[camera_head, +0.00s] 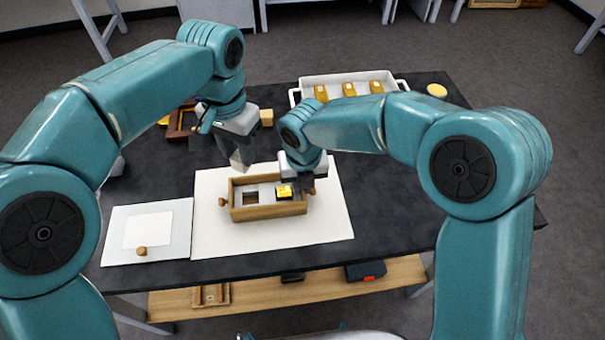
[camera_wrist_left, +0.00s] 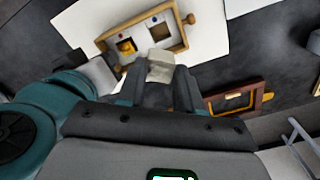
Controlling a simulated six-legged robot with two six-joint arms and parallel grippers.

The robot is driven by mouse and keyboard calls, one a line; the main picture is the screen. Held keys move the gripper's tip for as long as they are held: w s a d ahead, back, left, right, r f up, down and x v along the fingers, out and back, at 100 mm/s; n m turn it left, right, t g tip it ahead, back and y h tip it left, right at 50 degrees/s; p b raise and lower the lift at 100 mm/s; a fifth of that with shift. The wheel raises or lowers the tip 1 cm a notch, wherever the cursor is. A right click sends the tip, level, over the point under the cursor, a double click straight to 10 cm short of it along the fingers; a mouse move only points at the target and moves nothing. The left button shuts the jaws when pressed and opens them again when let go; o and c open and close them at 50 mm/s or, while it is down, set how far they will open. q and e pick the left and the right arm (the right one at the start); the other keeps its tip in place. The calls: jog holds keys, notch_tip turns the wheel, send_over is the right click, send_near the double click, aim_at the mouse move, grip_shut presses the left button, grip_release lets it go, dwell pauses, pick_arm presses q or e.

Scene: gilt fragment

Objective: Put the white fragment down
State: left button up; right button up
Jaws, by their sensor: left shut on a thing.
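The white fragment (camera_wrist_left: 160,67) is a pale chunk between the fingertips of my left gripper (camera_wrist_left: 158,82) in the wrist view. In the head view my left gripper (camera_head: 239,160) hangs just behind the wooden box, shut on the fragment. The wooden box (camera_head: 268,211) has a knob at each end and a pale inside with a dark square opening. A gold piece (camera_head: 284,190) is at its right part. My right gripper (camera_head: 301,182) is at the box's right end, beside the gold piece; its fingers are too small to read.
The box stands on a white mat (camera_head: 320,224) on the dark table. A white board (camera_head: 117,247) with a small knob lies left. Behind are a white tray (camera_head: 345,77) with several gold pieces, a brown frame (camera_head: 176,128) and a yellow disc (camera_head: 437,90).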

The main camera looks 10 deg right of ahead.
pick_arm(q)
jog(key=shift+s, duration=0.1)
pick_arm(e)
jog(key=shift+c, duration=0.3)
grip_shut()
pick_arm(q)
jog(key=shift+d+f+n, duration=0.1)
jog(key=shift+n, duration=0.9)
jog(key=n, duration=0.1)
jog(key=f+n, duration=0.1)
jog(key=n, duration=0.1)
jog(key=shift+w+d+f, duration=0.1)
jog(key=shift+w+f, duration=0.05)
jog(key=shift+w, duration=0.05)
notch_tip(320, 180, down, 2)
jog(key=shift+s+f+n, duration=0.1)
jog(key=shift+f+n, duration=0.05)
jog(key=shift+n, duration=0.75)
send_over(252, 203)
notch_tip(252, 203, down, 10)
jog(key=shift+f, duration=0.1)
